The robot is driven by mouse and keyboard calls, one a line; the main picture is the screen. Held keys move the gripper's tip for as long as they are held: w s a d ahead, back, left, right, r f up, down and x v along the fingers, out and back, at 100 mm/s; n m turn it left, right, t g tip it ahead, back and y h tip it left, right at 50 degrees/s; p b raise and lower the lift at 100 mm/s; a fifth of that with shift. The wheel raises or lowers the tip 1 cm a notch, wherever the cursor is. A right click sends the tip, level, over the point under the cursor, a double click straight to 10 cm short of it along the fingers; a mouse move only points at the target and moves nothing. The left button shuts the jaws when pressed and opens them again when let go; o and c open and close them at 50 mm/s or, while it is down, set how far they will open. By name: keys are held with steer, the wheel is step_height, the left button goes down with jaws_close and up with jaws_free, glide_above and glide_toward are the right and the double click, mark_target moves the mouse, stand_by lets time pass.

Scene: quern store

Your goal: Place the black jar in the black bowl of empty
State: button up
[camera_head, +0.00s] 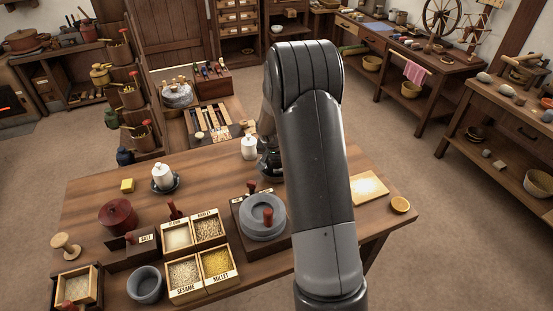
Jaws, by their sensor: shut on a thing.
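My gripper (266,138) points down over the back middle of the table, partly hidden behind my own arm. It is shut on what looks like the black jar (273,157), a dark glossy shape just below it. A dark rounded rim shows around the jar's lower left, perhaps a black bowl; I cannot tell whether the jar touches it. Another black bowl (166,190) on the left of the table holds a white jar (162,175). A second white jar (249,148) stands just left of my gripper.
The wooden table (215,175) carries a grey quern (262,224), labelled grain boxes (200,258), a red pot (118,215), a grey bowl (145,284) and a yellow block (127,186).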

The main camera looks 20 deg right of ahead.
steer(key=shift+f, duration=0.4)
steer(key=shift+f, duration=0.15)
steer(key=o, duration=1.2)
